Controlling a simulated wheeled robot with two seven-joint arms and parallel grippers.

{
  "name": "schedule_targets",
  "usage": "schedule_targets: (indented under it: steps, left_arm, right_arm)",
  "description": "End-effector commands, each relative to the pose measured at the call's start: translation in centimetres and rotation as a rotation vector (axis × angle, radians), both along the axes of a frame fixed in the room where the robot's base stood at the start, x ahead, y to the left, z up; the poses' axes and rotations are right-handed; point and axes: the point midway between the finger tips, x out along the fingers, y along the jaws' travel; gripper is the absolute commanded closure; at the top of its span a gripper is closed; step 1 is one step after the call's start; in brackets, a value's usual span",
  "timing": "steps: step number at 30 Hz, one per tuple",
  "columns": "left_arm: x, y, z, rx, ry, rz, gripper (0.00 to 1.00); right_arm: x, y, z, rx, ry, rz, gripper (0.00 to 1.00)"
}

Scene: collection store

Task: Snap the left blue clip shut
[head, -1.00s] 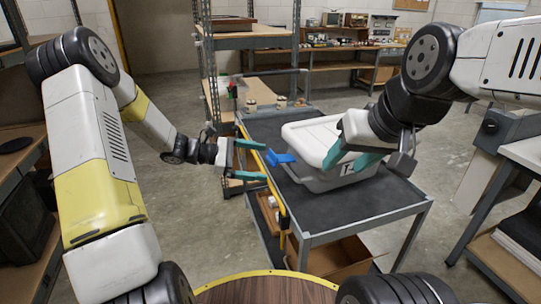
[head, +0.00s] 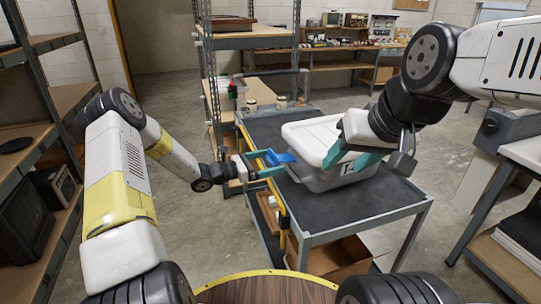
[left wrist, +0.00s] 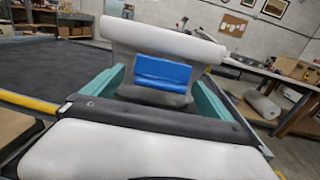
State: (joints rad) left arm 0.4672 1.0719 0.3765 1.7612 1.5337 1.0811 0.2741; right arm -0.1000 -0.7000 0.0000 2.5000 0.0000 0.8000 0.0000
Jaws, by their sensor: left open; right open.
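The left blue clip (head: 281,158) juts outward from the left side of a light grey bin with a white lid (head: 313,131), so it looks open. My left gripper (head: 274,162) is open, with its teal fingers around the clip's outer end; contact cannot be told. In the left wrist view the clip (left wrist: 162,74) sits between the two spread fingers (left wrist: 160,92), below the pale lid edge (left wrist: 165,40). My right gripper (head: 350,158) is open at the front right of the lid; whether it touches is unclear. The bin's far side is hidden.
The bin stands on a dark-topped cart (head: 335,205) with a yellow left edge. Small containers stand at its far left corner. A shelf rack (head: 245,40) rises behind. A round wooden top (head: 265,290) is in front. The cart's front is clear.

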Motion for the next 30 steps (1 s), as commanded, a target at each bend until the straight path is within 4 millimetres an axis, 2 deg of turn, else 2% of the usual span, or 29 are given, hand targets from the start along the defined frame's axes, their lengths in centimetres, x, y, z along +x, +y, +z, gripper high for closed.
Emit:
schedule_targets:
  steps: [9, 23, 24, 30]
  left_arm:
    - [0.12, -0.3, -0.01, 0.001, 0.0, 0.0, 0.05]
    - [0.11, -0.27, 0.0, 0.001, -0.001, 0.0, 0.96]
    - [0.11, -0.26, 0.0, 0.001, -0.001, 0.0, 0.98]
    - [0.15, 0.15, 0.23, 0.018, 0.006, 0.001, 0.98]
  right_arm:
    - [0.0, 0.0, 0.0, 0.0, 0.0, 0.0, 0.51]
    - [0.0, 0.0, 0.0, 0.0, 0.0, 0.0, 0.51]
    - [0.0, 0.0, 0.0, 0.0, 0.0, 0.0, 0.51]
    - [0.0, 0.0, 0.0, 0.0, 0.0, 0.0, 0.51]
